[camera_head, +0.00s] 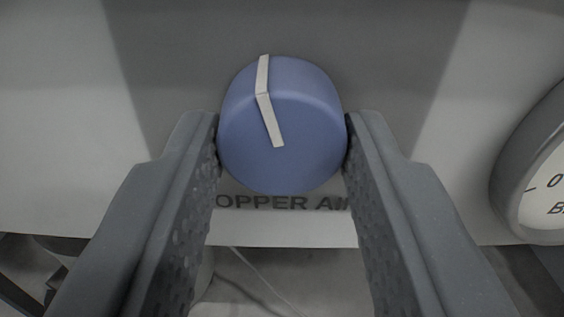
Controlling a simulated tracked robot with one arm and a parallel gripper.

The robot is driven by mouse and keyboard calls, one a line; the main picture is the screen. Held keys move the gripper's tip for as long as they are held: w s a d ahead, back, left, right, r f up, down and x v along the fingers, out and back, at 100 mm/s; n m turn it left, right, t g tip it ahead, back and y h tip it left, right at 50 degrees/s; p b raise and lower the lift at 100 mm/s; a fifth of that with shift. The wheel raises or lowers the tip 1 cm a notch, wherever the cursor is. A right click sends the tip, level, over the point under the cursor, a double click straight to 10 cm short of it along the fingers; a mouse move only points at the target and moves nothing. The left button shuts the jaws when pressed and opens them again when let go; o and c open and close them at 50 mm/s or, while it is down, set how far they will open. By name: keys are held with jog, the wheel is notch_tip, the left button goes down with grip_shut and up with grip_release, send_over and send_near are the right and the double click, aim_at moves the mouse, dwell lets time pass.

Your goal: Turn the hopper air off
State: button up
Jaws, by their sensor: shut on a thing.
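The hopper air knob (300,150) is a round blue knob on a grey panel, in the upper middle of the view. A white pointer line runs over its top edge and across its face, tilted slightly so its upper end leans left. Below it, the dark label (282,203) reads "OPPER AI", with its ends hidden behind the fingers. My gripper (282,140) has one finger on each side of the knob, touching its left and right sides, and is shut on it.
A round gauge (540,195) with a pale dial and grey rim sits at the right edge, partly cut off. The panel (60,120) has a lower edge just below the label. Beneath it are a dim floor and a thin cable.

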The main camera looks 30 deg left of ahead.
jog(key=shift+r, duration=0.1)
jog(key=n+p, duration=0.3)
jog(key=n, duration=0.2)
jog(key=shift+d+p, duration=0.1)
jog(key=shift+p, duration=0.25)
jog(key=n+p, duration=0.2)
jog(key=n, duration=0.2)
jog(key=shift+n, duration=0.4)
jog(key=n+p, duration=0.1)
jog(key=n, duration=0.1)
jog(key=shift+n, duration=0.3)
jog(key=n+p, duration=0.2)
jog(key=n, duration=0.1)
jog(key=shift+r+n, duration=0.1)
jog(key=shift+n, duration=0.2)
jog(key=shift+s+n+p, duration=0.1)
jog(key=shift+n+p, duration=1.65)
jog(key=shift+n, duration=0.55)
jog(key=shift+f, duration=0.2)
